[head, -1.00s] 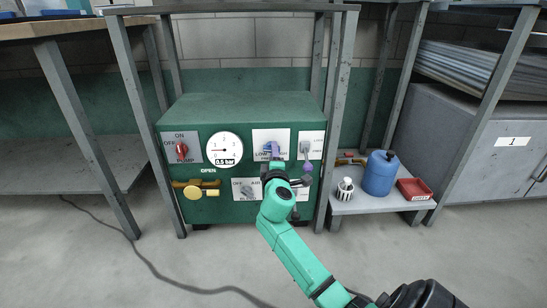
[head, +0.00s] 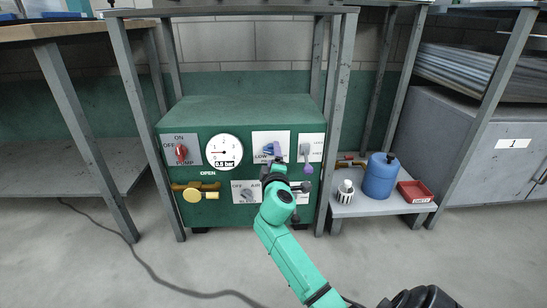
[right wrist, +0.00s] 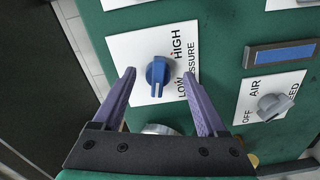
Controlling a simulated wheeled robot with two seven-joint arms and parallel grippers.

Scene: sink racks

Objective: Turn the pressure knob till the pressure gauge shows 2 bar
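The blue pressure knob (right wrist: 157,73) is on a white plate marked LOW and HIGH; its white-lined end points toward the LOW side. It also shows in the head view (head: 268,149). The round white pressure gauge (head: 224,152) reads 0.5 bar, its needle pointing left. My right gripper (right wrist: 158,71) is open, with purple fingers on either side of the knob in the right wrist view and gaps on both sides. How far the fingertips are from the plate is hard to tell. In the head view my right wrist hides part of the lower panel. My left gripper is out of view.
The green machine (head: 240,110) also carries a red pump switch (head: 181,152), a yellow valve handle (head: 193,194), a lever (head: 306,155) and a grey air knob (right wrist: 272,106). Frame legs stand on both sides. A blue canister (head: 381,175) and red tray (head: 416,191) sit right.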

